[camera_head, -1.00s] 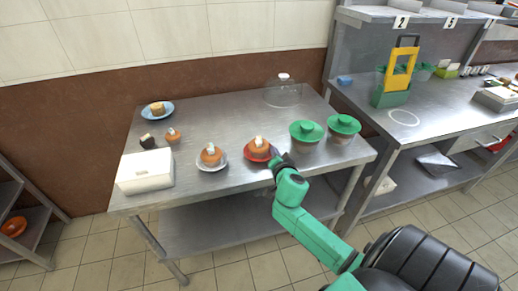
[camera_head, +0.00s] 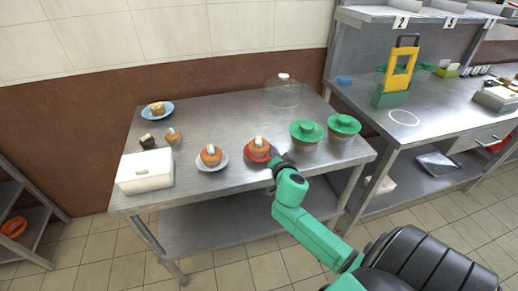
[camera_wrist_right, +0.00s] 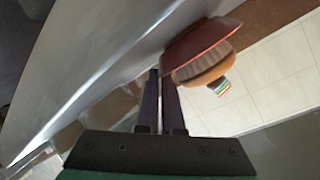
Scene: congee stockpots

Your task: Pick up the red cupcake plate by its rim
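The red cupcake plate (camera_head: 257,155) stands near the front of the steel table, with an orange-brown, white-topped cupcake (camera_head: 259,145) on it. In the right wrist view the plate (camera_wrist_right: 203,47) shows edge-on with its cupcake (camera_wrist_right: 205,70). My right gripper (camera_head: 274,161) is at the plate's right side. In the wrist view its two dark fingers (camera_wrist_right: 160,75) are close together, with the plate's near rim at their tips; they look shut on the rim. The tips are partly hidden in the head view. My left gripper is not in view.
Two green-lidded pots (camera_head: 306,131) (camera_head: 343,125) stand close right of my gripper. A white plate with a cupcake (camera_head: 212,166) is left of the red plate. A white box (camera_head: 146,171), blue plate (camera_head: 171,108) and clear dome (camera_head: 283,94) are farther off. The table's middle is clear.

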